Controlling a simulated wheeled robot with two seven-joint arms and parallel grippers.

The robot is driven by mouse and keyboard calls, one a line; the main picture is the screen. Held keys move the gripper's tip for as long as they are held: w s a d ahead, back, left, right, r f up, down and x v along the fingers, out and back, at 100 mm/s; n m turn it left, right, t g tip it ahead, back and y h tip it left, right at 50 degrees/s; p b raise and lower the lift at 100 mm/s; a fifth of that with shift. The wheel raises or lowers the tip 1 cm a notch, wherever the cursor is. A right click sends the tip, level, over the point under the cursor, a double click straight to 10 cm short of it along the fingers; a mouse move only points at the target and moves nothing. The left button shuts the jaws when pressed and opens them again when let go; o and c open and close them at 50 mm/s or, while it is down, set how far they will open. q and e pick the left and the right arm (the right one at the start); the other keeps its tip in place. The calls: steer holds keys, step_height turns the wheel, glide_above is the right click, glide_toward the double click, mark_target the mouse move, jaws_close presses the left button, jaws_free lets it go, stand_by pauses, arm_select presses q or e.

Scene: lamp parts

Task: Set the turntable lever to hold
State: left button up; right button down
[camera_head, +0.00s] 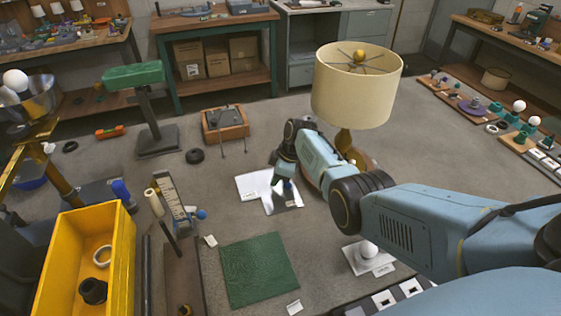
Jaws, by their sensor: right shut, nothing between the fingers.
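My right gripper (284,182) reaches in from the right and points down over a white and silver plate (250,186) with small labels on the floor. Its fingers are dark, small in the picture and shut, with nothing seen between them. I cannot tell whether they touch the plate. I cannot clearly make out the turntable or its lever; the gripper and forearm cover part of this spot. A lamp with a cream shade (352,92) and a brass base (355,153) stands just behind my right arm, which hides its lower part. My left gripper is not in view.
A green mat (258,270) lies in front. A yellow bin (118,265) stands at left front. A white bulb (368,250) stands on a pad near my right arm. A wooden box (225,124) and a green-topped stand (134,75) are farther back.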

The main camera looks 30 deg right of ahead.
steer(key=shift+w+a+r, duration=0.2)
steer(key=shift+w+a, duration=0.05)
steer(key=shift+a, duration=0.2)
steer(key=shift+w+a+r, duration=0.15)
steer(key=shift+w+a, duration=0.05)
steer(key=shift+a, duration=0.25)
steer(key=p+v, duration=0.2)
steer(key=v, duration=0.7)
steer(key=shift+d+r+p, duration=0.3)
steer(key=shift+d+p, duration=0.05)
steer(key=shift+s+f, duration=0.1)
